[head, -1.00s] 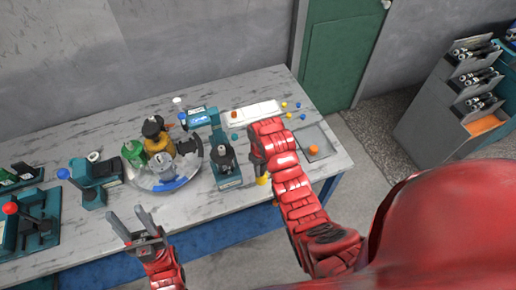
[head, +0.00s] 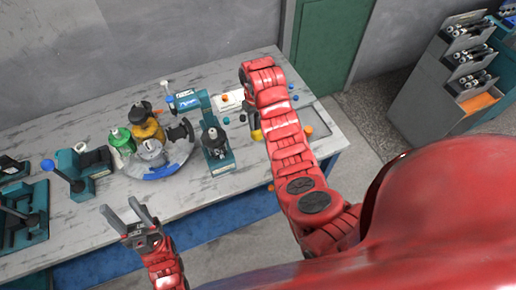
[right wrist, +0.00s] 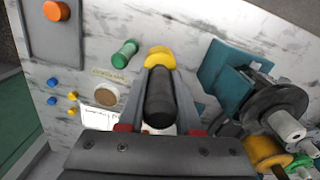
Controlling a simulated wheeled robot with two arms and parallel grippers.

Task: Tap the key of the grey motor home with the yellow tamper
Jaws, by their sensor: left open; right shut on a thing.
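The yellow tamper (head: 257,135) is in my right gripper, mostly hidden behind my arm in the head view. In the right wrist view its black handle (right wrist: 160,100) lies between the fingers, with the yellow head (right wrist: 159,56) beyond the tips. My right gripper (right wrist: 161,75) is shut on it, above the table. The grey motor (head: 151,153) stands on the round tray (head: 165,176), left of the tamper. A grey cylindrical part (right wrist: 288,124) shows at right in the right wrist view. I cannot make out the key. My left gripper (head: 128,211) is open and empty near the table's front edge.
Green (head: 121,142) and amber (head: 149,127) motors share the round tray. A teal stand (head: 218,150) with a black part stands between tray and right arm. Small coloured knobs and an orange knob (head: 308,129) lie right. A teal lever press (head: 75,175) stands left.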

